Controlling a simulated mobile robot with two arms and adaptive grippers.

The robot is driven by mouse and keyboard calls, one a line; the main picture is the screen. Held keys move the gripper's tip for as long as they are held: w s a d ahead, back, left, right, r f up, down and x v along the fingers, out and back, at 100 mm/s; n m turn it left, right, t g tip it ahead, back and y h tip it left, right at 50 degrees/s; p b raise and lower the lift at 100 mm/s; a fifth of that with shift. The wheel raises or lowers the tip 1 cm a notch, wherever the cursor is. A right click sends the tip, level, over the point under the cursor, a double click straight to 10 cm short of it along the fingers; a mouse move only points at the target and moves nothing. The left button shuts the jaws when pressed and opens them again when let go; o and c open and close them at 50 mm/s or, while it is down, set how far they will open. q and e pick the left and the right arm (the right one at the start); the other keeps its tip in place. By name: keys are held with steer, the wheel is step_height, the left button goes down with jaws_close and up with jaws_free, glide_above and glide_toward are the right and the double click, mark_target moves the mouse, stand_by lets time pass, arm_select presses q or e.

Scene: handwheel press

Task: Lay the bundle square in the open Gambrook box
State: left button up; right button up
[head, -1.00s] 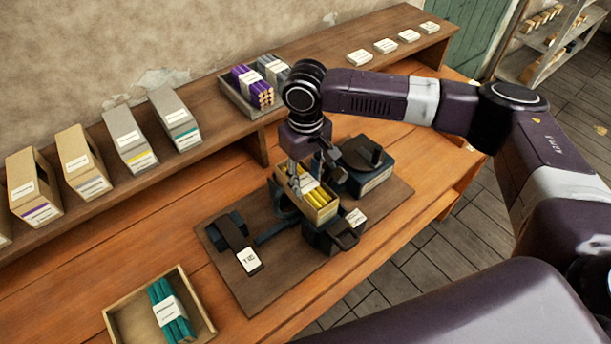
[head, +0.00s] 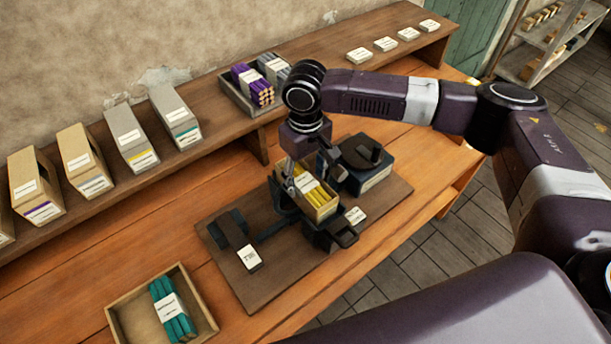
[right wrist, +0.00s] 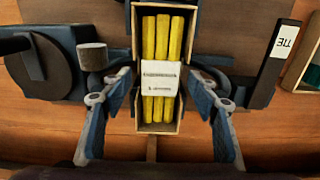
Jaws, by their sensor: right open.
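The yellow bundle (head: 318,193) is several yellow sticks with a white label band. It lies lengthwise in an open tan box (right wrist: 137,125), in line with the box walls in the right wrist view. The box also shows in the head view (head: 322,215), held in the dark press. Its name is too small to read. My right gripper (right wrist: 160,85) is open above the box, one finger off each long side, holding nothing. In the head view this gripper (head: 297,172) partly hides the box's far end. My left gripper is out of view.
The dark press with its round handwheel (head: 362,153) stands on a brown board (head: 270,290). A TIE card (head: 249,257) lies left. A tray (head: 205,312) with a teal bundle is at front left. Several upright boxes (head: 130,138) and a purple-bundle tray line the back shelf.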

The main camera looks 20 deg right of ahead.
step_height(320, 180, up, 12)
stand_by(0.5)
steer(key=shift+r+p, duration=0.55)
steer(key=shift+p, duration=0.55)
steer(key=shift+f, duration=0.1)
